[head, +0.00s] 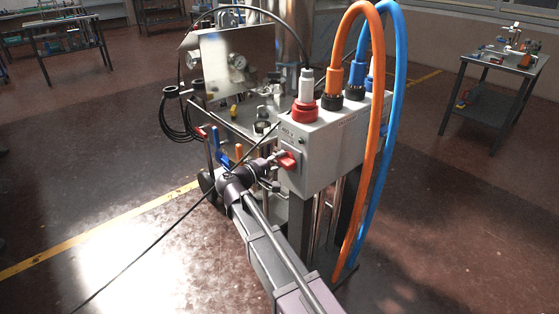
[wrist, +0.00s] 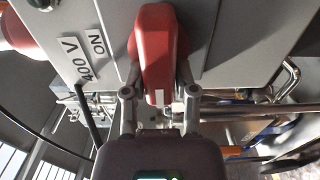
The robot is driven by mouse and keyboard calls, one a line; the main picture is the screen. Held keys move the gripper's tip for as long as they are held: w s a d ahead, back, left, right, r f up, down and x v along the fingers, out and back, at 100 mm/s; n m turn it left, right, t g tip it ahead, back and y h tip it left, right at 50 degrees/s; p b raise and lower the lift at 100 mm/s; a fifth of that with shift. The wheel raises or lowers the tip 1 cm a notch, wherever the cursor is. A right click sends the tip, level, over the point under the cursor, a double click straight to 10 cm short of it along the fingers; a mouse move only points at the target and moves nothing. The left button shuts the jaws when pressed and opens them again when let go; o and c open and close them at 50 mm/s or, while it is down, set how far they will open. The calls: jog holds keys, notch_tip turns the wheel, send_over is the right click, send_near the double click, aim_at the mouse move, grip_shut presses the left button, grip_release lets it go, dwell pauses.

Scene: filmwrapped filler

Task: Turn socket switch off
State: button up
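The red socket switch (head: 287,160) sits on the front face of a grey socket box (head: 338,140). In the wrist view the red switch handle (wrist: 156,50) stands lengthwise up the picture, with a white mark at its lower end. Labels reading "ON" and "400 V" (wrist: 82,57) are left of it. My gripper (head: 273,163) is at the switch. In the wrist view its fingers (wrist: 160,88) lie on both sides of the handle, very close to it. Whether both fingers press on it cannot be told; the handle partly hides the tips.
A thin black cable (head: 165,232) crosses near my arm. Metal pipes and blue-handled valves (head: 216,137) are left of the box. Open floor lies left.

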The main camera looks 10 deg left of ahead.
jog(key=shift+o, duration=1.4)
jog(key=shift+s+a, duration=0.1)
jog(key=shift+a, duration=0.05)
jog(key=v, duration=1.1)
jog(key=shift+s+a, duration=0.15)
jog(key=shift+s, duration=0.2)
